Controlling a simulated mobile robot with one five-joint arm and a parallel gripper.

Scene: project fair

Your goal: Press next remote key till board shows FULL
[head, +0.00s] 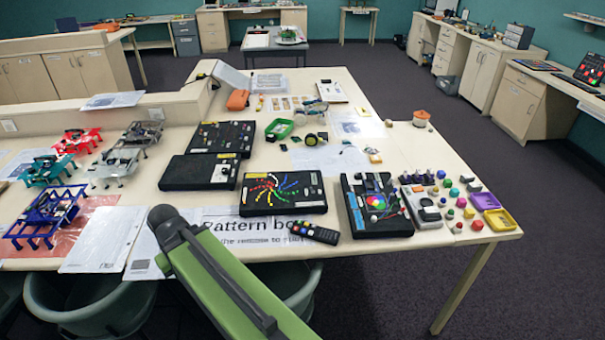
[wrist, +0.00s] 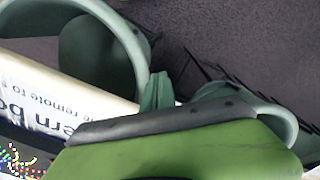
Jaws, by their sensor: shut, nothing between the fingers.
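The pattern board (head: 262,207) is a black panel near the table's front edge, showing curved rows of red, yellow, green and blue dots. I cannot read FULL on it. Its coloured dots show at the lower left of the wrist view (wrist: 18,158). The dark remote (head: 314,233) with small keys lies in front of it on a printed sheet. My gripper (wrist: 157,90) appears as a narrow teal wedge at the middle of the wrist view, shut and empty, touching neither remote nor board.
A printed "Pattern board" sheet (head: 222,219) lies under the remote. Another black board (head: 352,205) with a colour wheel stands right of it, then small coloured knobs. Two green chairs (head: 95,305) stand at the front edge. Open floor (head: 520,230) lies right of the table.

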